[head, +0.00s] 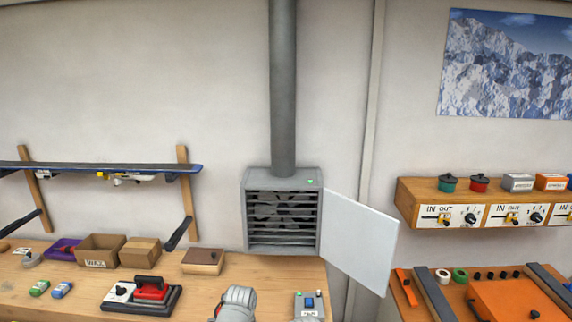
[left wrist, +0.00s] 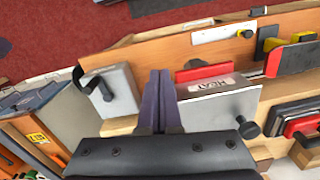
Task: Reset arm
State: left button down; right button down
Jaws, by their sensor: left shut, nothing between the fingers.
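My left gripper (left wrist: 160,76) shows in the left wrist view, its two dark fingers closed together with nothing between them. In that view the fingers overlap a wooden bench with a grey metal block (left wrist: 110,92) on their left and a grey plate labelled HEAT (left wrist: 222,104) on their right. I cannot tell how far the fingertips are from these. In the head view a pale rounded part of my own arm (head: 236,301) shows at the bottom middle; no fingers are visible there. My right gripper is in neither view.
In the head view, a grey fan box (head: 246,215) has its white door (head: 360,240) swung open to the right. A ski (head: 100,168) rests on wall brackets.

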pick_arm(q)
jog(key=s+d+f+m+b, duration=0.2)
jog(key=s+d+f+b, duration=0.3)
jog(key=s+f+b, duration=0.4)
jog(key=shift+f+y, duration=0.3)
jog(key=shift+f, duration=0.6)
